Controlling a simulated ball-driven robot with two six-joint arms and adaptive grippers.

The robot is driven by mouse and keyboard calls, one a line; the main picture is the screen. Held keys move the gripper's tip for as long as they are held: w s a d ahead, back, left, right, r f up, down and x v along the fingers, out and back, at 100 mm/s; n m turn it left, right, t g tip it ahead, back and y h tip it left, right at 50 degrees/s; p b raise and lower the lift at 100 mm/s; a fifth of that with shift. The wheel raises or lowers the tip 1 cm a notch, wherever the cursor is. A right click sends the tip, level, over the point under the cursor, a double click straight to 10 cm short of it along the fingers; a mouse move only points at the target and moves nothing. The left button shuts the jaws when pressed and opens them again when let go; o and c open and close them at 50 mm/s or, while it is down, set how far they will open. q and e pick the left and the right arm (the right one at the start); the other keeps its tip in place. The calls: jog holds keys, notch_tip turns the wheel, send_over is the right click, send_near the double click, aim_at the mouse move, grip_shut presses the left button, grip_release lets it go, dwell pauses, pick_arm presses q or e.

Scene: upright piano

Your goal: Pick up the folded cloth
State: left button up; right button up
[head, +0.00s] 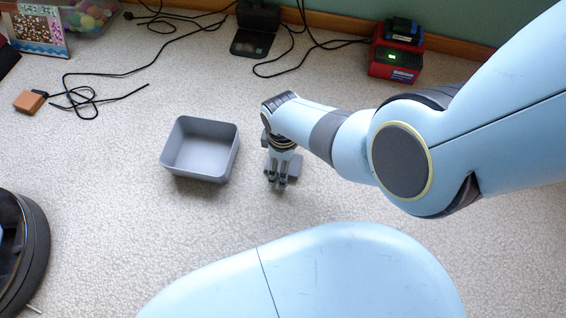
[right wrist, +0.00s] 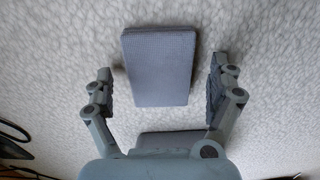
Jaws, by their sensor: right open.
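The folded cloth (head: 295,168) is a small grey-blue rectangle on the pale carpet, right of the grey bin. In the head view my right gripper (head: 278,182) points down over it and hides part of it. In the right wrist view the cloth (right wrist: 159,66) lies between the two spread fingers of the right gripper (right wrist: 163,80), with a gap on each side. The right gripper is open and holds nothing. My left gripper is not in view.
An open, empty grey bin (head: 200,150) stands just left of the gripper. A red device (head: 396,58) and a black device (head: 255,30) sit by the wall, with loose cables. A small brown box (head: 30,101) is far left. Carpet below the bin is clear.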

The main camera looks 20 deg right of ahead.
jog(key=c, duration=1.2)
